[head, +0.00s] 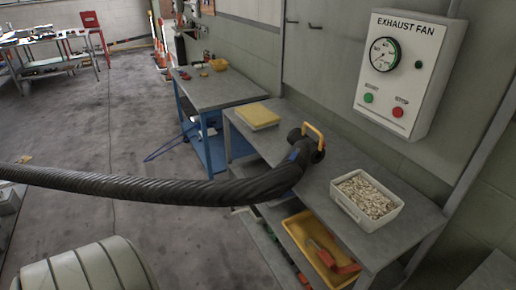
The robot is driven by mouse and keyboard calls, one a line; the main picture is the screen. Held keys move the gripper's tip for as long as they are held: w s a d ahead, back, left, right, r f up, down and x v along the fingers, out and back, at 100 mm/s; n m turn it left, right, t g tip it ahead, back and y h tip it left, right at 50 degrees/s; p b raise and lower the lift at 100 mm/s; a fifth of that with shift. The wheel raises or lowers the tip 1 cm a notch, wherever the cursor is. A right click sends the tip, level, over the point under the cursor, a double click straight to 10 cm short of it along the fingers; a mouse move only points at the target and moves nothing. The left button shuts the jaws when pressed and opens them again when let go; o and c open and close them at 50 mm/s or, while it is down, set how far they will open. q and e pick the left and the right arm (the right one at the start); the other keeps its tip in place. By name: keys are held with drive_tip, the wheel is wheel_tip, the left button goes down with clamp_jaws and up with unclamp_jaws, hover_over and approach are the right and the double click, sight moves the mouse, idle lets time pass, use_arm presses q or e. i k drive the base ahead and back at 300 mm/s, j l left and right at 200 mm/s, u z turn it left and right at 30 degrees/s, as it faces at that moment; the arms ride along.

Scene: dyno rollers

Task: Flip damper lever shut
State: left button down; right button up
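A thick black ribbed hose (150,187) crosses the view from the left edge. Its dark nozzle end (293,166) rests on or just above the grey workbench (300,200). A yellow loop handle (315,131) stands up at the nozzle's far end, and a small blue part (294,154) shows on its near side. I cannot tell for sure which part is the damper lever or how it is set. Neither of my grippers is in view.
A white bin of pale pellets (339,200) and a yellow pad (257,115) sit on the workbench. An exhaust fan panel (409,75) hangs on the wall. A blue-framed table (215,94) stands behind. A ribbed grey rounded object (85,268) is at the bottom left. Open floor lies left.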

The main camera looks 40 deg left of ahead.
sight(295, 155)
drive_tip(key=u, duration=1.15)
drive_tip(key=k+j, duration=0.15)
drive_tip(key=k, duration=0.15)
